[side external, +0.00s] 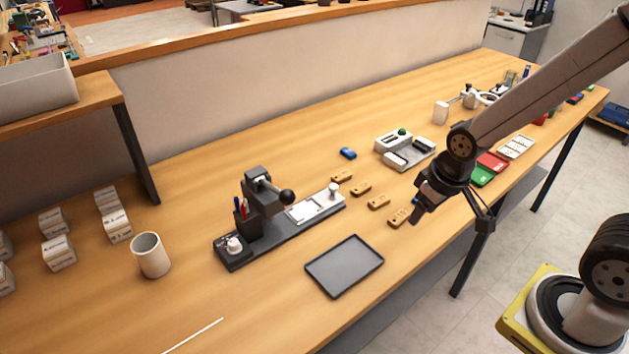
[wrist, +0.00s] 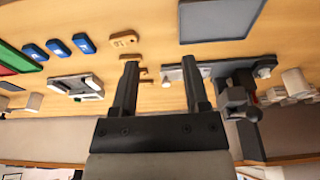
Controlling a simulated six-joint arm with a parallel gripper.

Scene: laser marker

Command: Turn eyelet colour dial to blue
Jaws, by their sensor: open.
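The laser marker (side external: 262,190) is a dark device on a long dark base at the middle of the bench. A white knob (side external: 234,245) on the near left end of that base appears to be the eyelet colour dial; its setting is too small to read. Another white knob (side external: 333,189) stands at the base's far right end. My gripper (side external: 418,216) is open and empty, above the bench's front edge, well to the right of the marker. In the wrist view its two fingers (wrist: 159,85) are apart, with the marker (wrist: 238,97) beyond them to the right.
A grey tray (side external: 344,266) lies in front of the marker. Several wooden tags (side external: 378,202) lie between the marker and my gripper. A blue block (side external: 348,153) and a grey-white device (side external: 404,152) sit behind. A white cup (side external: 151,256) and small boxes stand at left.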

